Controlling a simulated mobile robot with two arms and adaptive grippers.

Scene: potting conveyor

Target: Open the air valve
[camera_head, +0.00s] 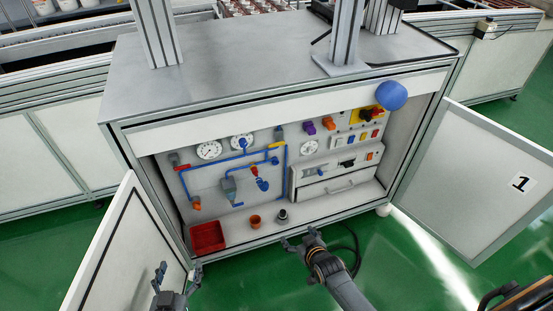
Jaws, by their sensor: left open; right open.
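The open cabinet (118,128) holds a panel with blue air pipes. On the pipes are a red lever (182,168) at the left, a yellow lever (273,147) at upper middle, and a blue fitting with a red part (260,182) in the middle. I cannot tell which of these is the air valve. My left gripper (177,274) is open and empty at the bottom left, by the left door. My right gripper (298,240) is open and empty in front of the cabinet's lower edge. Neither gripper touches the panel.
The left door (115,250) and right door (475,185), marked 1, stand open. On the cabinet floor are a red bin (207,236), an orange cup (255,221) and a small dark-and-light part (283,215). A blue ball (391,95) shows at the upper right front.

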